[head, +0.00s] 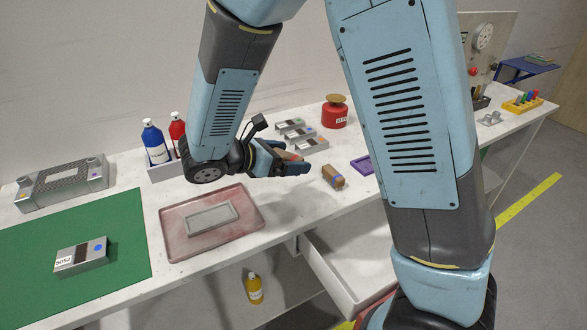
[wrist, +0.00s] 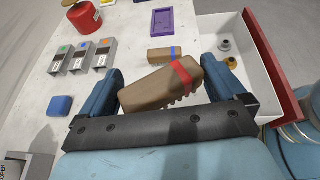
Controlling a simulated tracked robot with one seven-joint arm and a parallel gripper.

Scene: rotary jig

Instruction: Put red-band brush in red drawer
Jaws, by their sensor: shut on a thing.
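My gripper (wrist: 160,88) is shut on the red-band brush (wrist: 150,88), a brown block with a red band near its right end and bristles below. The brush lies tilted between the two blue fingers. In the head view my gripper (head: 284,160) holds it above the bench, left of the open drawer, and the brush is mostly hidden by the fingers. The red drawer (wrist: 275,70) is pulled open, with a white inside and a red front. It also shows in the head view (head: 325,274), partly behind my arm. Small metal and brass parts lie inside it.
A blue-band brush (wrist: 165,54) lies on the bench (head: 290,205) near the drawer, beyond the held brush. A purple tray (wrist: 163,22), a red canister (head: 335,112) and several grey blocks stand farther back. A red tray (head: 175,228) is at left.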

